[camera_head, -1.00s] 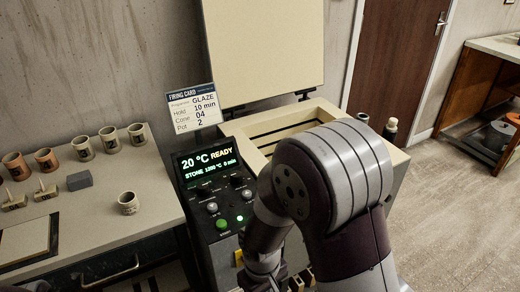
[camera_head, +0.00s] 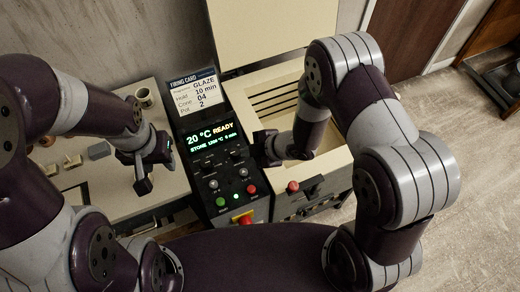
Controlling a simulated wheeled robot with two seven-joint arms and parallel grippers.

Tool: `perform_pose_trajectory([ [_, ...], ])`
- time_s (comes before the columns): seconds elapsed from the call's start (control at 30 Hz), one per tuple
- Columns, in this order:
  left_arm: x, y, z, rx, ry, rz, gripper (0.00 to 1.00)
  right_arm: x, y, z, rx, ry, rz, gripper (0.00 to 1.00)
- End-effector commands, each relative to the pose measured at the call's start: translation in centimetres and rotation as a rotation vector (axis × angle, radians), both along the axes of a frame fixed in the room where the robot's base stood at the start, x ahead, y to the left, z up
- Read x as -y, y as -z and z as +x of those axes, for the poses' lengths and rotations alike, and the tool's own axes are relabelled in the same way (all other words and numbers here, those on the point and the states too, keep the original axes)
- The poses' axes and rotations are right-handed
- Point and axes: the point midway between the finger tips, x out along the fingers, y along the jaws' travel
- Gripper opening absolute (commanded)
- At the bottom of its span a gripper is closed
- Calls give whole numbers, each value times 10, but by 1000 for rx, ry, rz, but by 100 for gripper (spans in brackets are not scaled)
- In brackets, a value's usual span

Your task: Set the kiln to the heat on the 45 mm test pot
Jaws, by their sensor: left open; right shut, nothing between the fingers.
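The kiln (camera_head: 330,178) stands open, its lid raised at the back. Its control panel display (camera_head: 210,138) reads 20 °C READY, with a smaller line that looks like STONE, about 1200 °C, 0 min. Knobs (camera_head: 213,184) and buttons sit below. The firing card (camera_head: 195,96) reads GLAZE, Hold 10 min, Cone 04, Pot 2. One pot (camera_head: 145,97) shows on the left table behind my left arm; I cannot tell its size. Other pots are mostly hidden. My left gripper (camera_head: 144,184) is open above the table. My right gripper (camera_head: 262,147) is shut and empty beside the panel's right edge.
The left table (camera_head: 176,185) carries a grey block (camera_head: 99,151) and small stamp-like pieces. A red button (camera_head: 293,186) is on the kiln front, and a red and yellow switch (camera_head: 243,219) on the panel's lower front. Floor is free at right.

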Motion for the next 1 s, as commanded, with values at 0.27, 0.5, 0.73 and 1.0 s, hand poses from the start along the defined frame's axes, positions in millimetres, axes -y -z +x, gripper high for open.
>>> perform_pose_trajectory([
  [0.27,0,0,0,0,0,0,43,-8,-8,2,65,-58,23,0],
  [0.5,0,2,0,1,0,0,43,-7,-5,2,64,-55,21,0],
  [0.73,0,19,0,1,0,0,43,-7,14,2,62,-54,22,0],
  [1.0,0,55,-1,1,0,0,43,-7,54,2,63,-54,22,0],
])
